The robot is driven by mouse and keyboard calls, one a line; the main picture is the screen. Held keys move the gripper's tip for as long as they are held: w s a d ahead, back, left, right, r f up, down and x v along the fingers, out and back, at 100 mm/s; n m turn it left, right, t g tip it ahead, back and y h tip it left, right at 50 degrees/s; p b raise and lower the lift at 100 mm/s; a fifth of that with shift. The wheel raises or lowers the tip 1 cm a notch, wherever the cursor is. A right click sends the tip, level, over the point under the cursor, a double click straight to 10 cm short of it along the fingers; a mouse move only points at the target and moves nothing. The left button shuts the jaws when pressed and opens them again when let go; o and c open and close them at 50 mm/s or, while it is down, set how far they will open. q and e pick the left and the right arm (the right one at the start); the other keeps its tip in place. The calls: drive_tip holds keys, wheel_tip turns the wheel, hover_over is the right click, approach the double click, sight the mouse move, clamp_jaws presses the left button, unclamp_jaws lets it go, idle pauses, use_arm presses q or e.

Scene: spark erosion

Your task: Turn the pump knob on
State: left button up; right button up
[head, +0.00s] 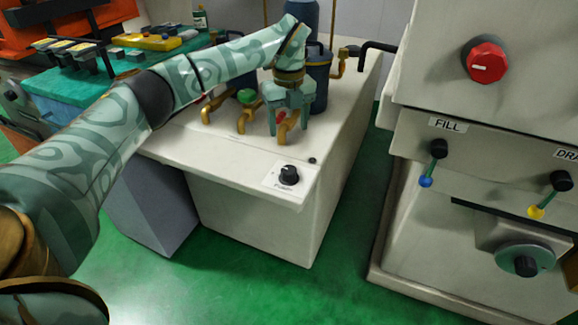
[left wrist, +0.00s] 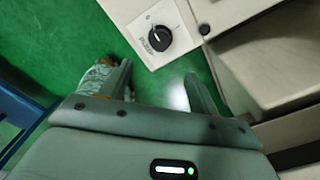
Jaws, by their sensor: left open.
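The pump knob (head: 289,175) is a small black dial on a white labelled plate, on the sloped front edge of the cream tank cabinet (head: 225,165). In the left wrist view the knob (left wrist: 159,38) shows clearly, beyond the fingertips, with a light pointer mark on it. My left gripper (head: 288,122) points down, open and empty, above and behind the knob in the head view. In the left wrist view its two fingers (left wrist: 160,88) stand apart with green floor between them. They do not touch the knob. My right gripper is not in view.
Brass pipes with a green valve (head: 246,96) stand on the cabinet close to my left gripper. A dark blue canister (head: 319,80) is behind it. A cream machine with a red knob (head: 487,62) and FILL lever (head: 438,149) stands right. Green floor lies between.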

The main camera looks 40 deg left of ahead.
sight(289, 169)
use_arm(q)
wheel_tip(289, 169, down, 12)
drive_tip(key=b, duration=0.5)
drive_tip(key=shift+r, duration=0.1)
wheel_tip(289, 169, down, 2)
drive_tip(key=shift+f+b, duration=0.1)
drive_tip(key=shift+b, duration=0.35)
drive_tip(key=shift+f, duration=0.2)
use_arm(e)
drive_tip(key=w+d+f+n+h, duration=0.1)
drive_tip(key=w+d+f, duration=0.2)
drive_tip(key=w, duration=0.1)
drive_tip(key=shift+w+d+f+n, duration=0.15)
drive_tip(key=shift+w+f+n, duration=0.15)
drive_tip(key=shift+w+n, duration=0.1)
use_arm(q)
drive_tip(key=c, duration=1)
drive_tip(key=shift+o, duration=0.2)
